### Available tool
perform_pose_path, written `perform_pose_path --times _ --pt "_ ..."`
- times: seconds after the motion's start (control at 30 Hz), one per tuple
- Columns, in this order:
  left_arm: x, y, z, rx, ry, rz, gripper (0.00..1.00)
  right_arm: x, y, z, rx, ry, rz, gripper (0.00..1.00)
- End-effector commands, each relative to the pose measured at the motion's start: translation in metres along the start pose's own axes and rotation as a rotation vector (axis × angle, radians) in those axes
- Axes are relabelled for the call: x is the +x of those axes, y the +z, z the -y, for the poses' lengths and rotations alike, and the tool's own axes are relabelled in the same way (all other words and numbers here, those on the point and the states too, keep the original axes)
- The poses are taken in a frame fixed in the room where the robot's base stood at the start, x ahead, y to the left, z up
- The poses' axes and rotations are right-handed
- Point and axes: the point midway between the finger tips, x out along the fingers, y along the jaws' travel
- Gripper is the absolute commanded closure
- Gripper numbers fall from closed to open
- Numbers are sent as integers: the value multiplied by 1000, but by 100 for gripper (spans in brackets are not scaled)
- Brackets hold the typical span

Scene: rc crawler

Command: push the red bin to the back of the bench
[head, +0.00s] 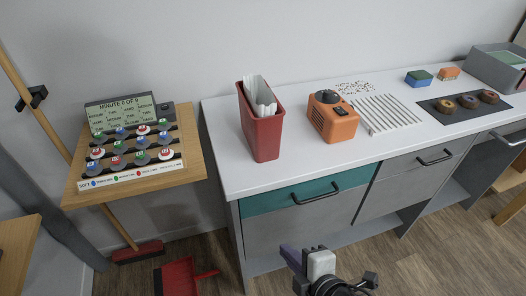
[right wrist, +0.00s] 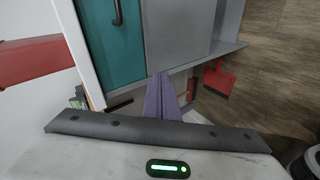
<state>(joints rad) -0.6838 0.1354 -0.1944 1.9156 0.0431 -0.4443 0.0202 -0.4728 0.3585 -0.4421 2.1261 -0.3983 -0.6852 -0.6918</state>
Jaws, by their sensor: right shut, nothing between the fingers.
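The red bin (head: 264,132) stands upright near the left end of the white bench top (head: 225,160), with bare bench in front of it. A folded white item sticks out of its top. Part of the bin also shows at the left of the right wrist view (right wrist: 35,62). My right gripper (head: 288,253) is in front of the bench, below the bin in the head view and apart from it. Its purple fingers (right wrist: 161,95) are together and empty. My left gripper is not in view.
An orange device (head: 333,120) stands just right of the bin, with a white slatted rack (head: 385,114) beyond it. A teal drawer (head: 290,197) with a dark handle is below the bench top. A wooden stand (head: 190,140) with game pieces is at left.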

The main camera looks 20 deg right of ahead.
Motion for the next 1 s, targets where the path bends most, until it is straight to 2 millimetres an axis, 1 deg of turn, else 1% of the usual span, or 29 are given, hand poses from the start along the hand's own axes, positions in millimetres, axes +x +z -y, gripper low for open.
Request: perform_pose_path --times 0.03,0.07,0.1,0.17,0.2,0.3,0.4,0.53,0.67,0.77,1.0 --pt "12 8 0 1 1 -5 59 3 -4 -22 -267 74 10 100" --pt "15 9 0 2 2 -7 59 0 -7 -37 -427 115 30 100" --pt "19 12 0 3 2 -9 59 -5 -10 -56 -629 170 65 100" --pt "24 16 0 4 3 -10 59 -16 -14 -83 -905 247 135 100" --pt "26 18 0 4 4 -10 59 -24 -17 -99 -1064 293 189 100" --pt "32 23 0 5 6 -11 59 -47 -21 -132 -1379 380 333 100" --pt "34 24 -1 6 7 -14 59 -66 -24 -154 -1580 429 456 100" --pt "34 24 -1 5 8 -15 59 -80 -25 -168 -1703 453 548 100" --pt "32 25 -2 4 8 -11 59 -76 -26 -178 -1729 458 571 100" --pt "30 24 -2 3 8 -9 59 -64 -26 -189 -1727 459 572 100" --pt "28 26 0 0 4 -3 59 -22 -26 -219 -1724 457 570 100"
